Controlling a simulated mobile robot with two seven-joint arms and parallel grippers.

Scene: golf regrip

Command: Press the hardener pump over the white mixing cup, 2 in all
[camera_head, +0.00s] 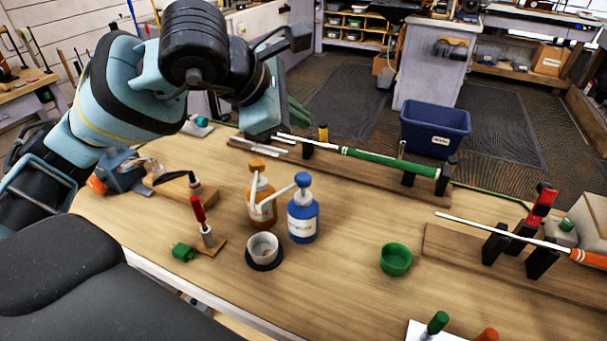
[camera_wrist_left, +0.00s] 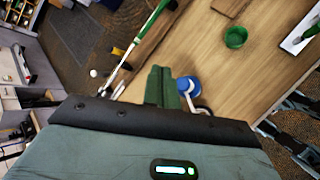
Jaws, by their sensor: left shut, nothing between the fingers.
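A blue bottle (camera_head: 303,222) with a blue pump head (camera_head: 303,180) stands upright on the bench. An amber bottle (camera_head: 262,204) with an orange pump head (camera_head: 256,164) stands beside it on the left. Both have white spouts; I cannot read which is hardener. The white mixing cup (camera_head: 263,246) sits in a black ring in front of them. My left gripper (camera_head: 297,113) is shut and empty, above the far side of the bench, clear of both pumps. Its green fingers (camera_wrist_left: 163,86) are together in the left wrist view, with the blue pump (camera_wrist_left: 188,85) partly showing beyond them.
A green cup (camera_head: 396,259) stands right of the bottles. A green-gripped club (camera_head: 390,163) lies across supports at the back. A red-handled tool (camera_head: 199,212) stands left of the white cup. The wood between the blue bottle and the green cup is clear.

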